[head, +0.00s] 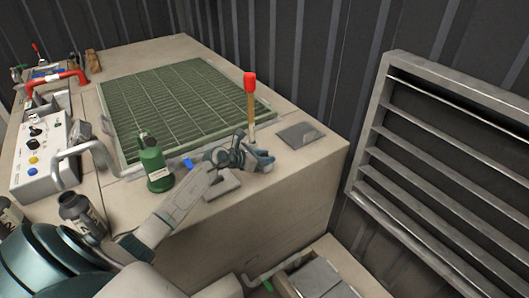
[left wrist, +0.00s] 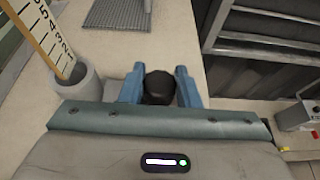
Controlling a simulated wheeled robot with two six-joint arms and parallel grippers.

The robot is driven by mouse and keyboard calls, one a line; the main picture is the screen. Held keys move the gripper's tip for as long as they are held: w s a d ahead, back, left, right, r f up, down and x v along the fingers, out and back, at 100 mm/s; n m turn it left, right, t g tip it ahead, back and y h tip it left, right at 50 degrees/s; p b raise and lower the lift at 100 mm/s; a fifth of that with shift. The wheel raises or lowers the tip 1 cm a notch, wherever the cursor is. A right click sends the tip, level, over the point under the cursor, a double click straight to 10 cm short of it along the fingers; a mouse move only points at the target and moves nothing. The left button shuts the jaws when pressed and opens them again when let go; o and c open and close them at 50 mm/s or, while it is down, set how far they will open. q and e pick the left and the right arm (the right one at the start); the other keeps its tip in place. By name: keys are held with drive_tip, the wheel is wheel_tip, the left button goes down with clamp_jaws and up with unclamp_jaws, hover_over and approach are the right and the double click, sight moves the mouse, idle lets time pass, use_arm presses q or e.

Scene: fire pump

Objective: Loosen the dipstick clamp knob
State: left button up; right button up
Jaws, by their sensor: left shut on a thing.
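The dipstick (head: 251,106) stands upright near the front right of the tan housing, with a red grip on top. In the left wrist view its yellow scale (left wrist: 45,38) rises from a grey collar (left wrist: 76,92) at the left. My left gripper (head: 262,160) is beside the foot of the dipstick. In the left wrist view its blue fingers (left wrist: 160,90) are on either side of the round black clamp knob (left wrist: 158,86) and shut on it. The knob is hidden behind the gripper in the head view. My right gripper is not in view.
A green grating (head: 180,105) covers the housing top behind. A grey plate (head: 300,135) lies right of the dipstick. A louvred panel (head: 440,165) is at the right wall.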

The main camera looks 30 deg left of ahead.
use_arm(q)
drive_tip(key=shift+r, duration=0.2)
drive_tip(key=shift+f+n+y, duration=0.2)
drive_tip(key=shift+n+y, duration=0.1)
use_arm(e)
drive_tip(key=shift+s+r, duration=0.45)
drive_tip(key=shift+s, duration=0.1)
use_arm(q)
drive_tip(key=o, duration=1)
drive_tip(key=shift+c, duration=0.2)
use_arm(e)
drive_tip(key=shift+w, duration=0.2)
use_arm(q)
drive_tip(key=shift+s, duration=0.1)
drive_tip(key=shift+s+a+r, duration=0.15)
drive_tip(key=shift+s+a, duration=0.05)
drive_tip(key=shift+s, duration=0.15)
drive_tip(key=b+v, duration=0.1)
drive_tip(key=v, duration=0.7)
drive_tip(key=shift+s+a, duration=0.1)
drive_tip(key=shift+s, duration=0.05)
drive_tip(key=shift+v, duration=0.75)
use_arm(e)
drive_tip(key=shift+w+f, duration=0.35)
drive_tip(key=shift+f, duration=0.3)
